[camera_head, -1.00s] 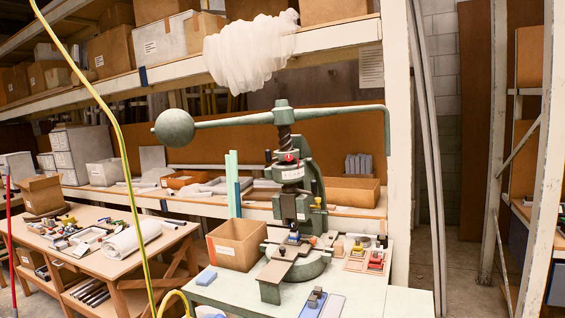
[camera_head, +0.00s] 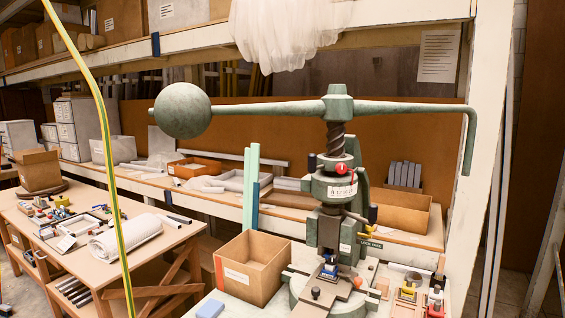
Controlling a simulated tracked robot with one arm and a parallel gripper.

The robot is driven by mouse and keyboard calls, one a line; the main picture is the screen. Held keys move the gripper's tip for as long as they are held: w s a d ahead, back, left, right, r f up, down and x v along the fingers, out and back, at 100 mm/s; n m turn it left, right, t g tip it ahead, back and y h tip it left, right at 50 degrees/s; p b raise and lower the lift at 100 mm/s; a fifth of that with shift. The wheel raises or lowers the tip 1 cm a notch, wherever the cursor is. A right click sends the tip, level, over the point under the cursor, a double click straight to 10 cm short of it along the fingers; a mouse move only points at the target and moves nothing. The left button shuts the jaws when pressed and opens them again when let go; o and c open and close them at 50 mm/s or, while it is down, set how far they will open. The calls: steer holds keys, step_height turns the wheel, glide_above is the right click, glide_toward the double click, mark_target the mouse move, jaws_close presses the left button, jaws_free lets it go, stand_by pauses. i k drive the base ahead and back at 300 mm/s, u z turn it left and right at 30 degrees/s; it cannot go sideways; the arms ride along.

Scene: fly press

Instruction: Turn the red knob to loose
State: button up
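The green fly press (camera_head: 330,185) stands on a pale bench right of centre in the head view. A small red round knob (camera_head: 340,168) with a white mark sits on the front of the press's collar, just above a white scale label (camera_head: 341,191). I cannot tell whether the knob is tight or loose. My gripper is not in view.
The press's long arm with a ball weight (camera_head: 181,110) spans above the collar. An open cardboard box (camera_head: 252,268) stands left of the press. Small coloured tools (camera_head: 408,295) lie right of it. A yellow-green cable (camera_head: 104,150) hangs at the left.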

mark_target(341, 168)
steer(key=u, duration=0.05)
steer(key=i, duration=1.1)
steer(key=z, duration=0.35)
